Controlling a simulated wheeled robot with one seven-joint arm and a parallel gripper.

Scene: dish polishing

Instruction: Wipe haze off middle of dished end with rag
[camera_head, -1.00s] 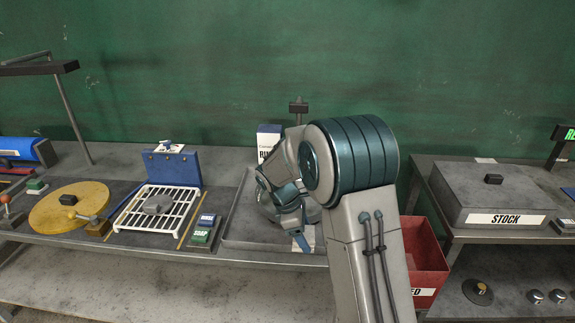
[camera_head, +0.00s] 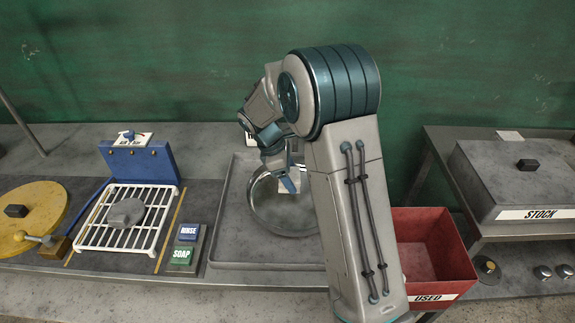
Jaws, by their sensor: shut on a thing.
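The dished end (camera_head: 268,222) is a round shiny metal dish lying in a shallow grey tray (camera_head: 235,252) on the bench. My arm reaches over it from the right and hides its right and far parts. My gripper (camera_head: 289,184) points down over the far part of the dish. It is shut on a pale cloth, the rag (camera_head: 291,186), which shows as a small patch at the fingertips. I cannot tell whether the rag touches the metal. Haze on the dish's middle cannot be made out.
Left of the tray stand RINSE (camera_head: 188,232) and SOAP (camera_head: 181,256) blocks. Further left are a white rack (camera_head: 100,245) with a grey block and a yellow disc (camera_head: 45,205). A red USED bin (camera_head: 440,235) stands right of my arm, before the STOCK box (camera_head: 510,180).

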